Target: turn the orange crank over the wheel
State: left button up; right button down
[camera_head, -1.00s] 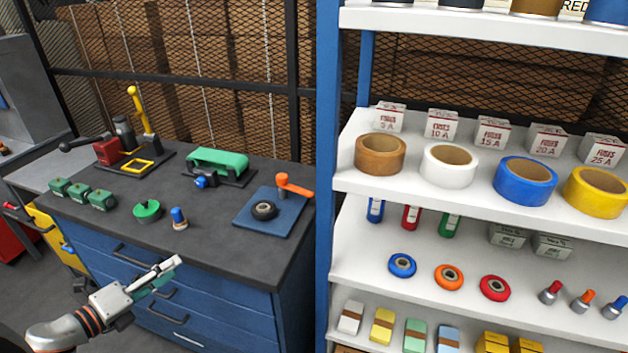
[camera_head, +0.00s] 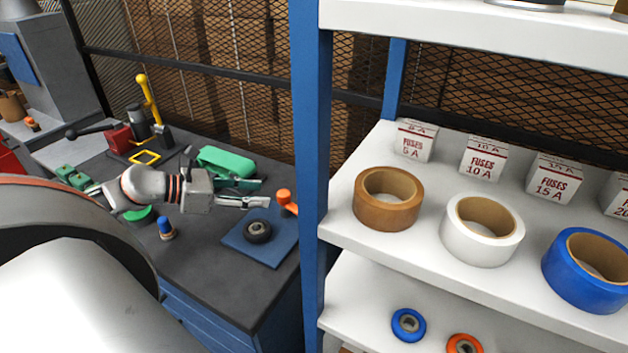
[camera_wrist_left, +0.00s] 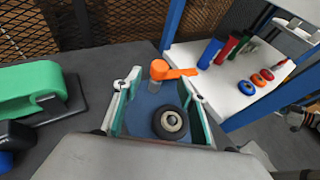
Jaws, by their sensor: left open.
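The orange crank (camera_head: 286,199) stands at the back right of a blue base plate (camera_head: 245,246) on the dark bench, partly cut off by the shelf post in the head view. In the left wrist view the crank (camera_wrist_left: 160,70) shows its arm reaching right over its post. A black wheel with a grey hub (camera_head: 258,231) lies on the plate; it also shows in the left wrist view (camera_wrist_left: 171,122). My left gripper (camera_head: 254,192) is open and empty, above the bench and short of the crank. In the left wrist view its fingers frame the plate, wheel and crank.
A green belt unit (camera_head: 226,162) stands behind my left gripper. A blue-topped peg (camera_head: 166,228) and a green disc (camera_head: 141,216) are nearer. The blue shelf post (camera_head: 310,150) rises right beside the crank. A yellow lever (camera_head: 150,97) stands at the back left.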

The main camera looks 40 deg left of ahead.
aim_at(281, 193)
pick_arm(q)
jog(key=shift+w+d+f+m, duration=0.15)
jog(key=shift+w+d, duration=0.15)
jog(key=shift+w, duration=0.15)
jog(key=shift+w+d+m, duration=0.15)
jog(key=shift+w+d, duration=0.1)
jog(key=shift+w, duration=0.2)
jog(key=x, duration=0.3)
jog(key=shift+w+d+f, duration=0.1)
jog(key=shift+w, duration=0.1)
jog(key=shift+x, duration=1.15)
pick_arm(e)
jog(key=shift+s, duration=0.3)
pick_arm(q)
jog(key=c, duration=0.9)
jog(key=shift+f, duration=0.1)
grip_shut()
pick_arm(e)
jog(key=shift+s+f, duration=0.15)
jog(key=shift+f, duration=0.2)
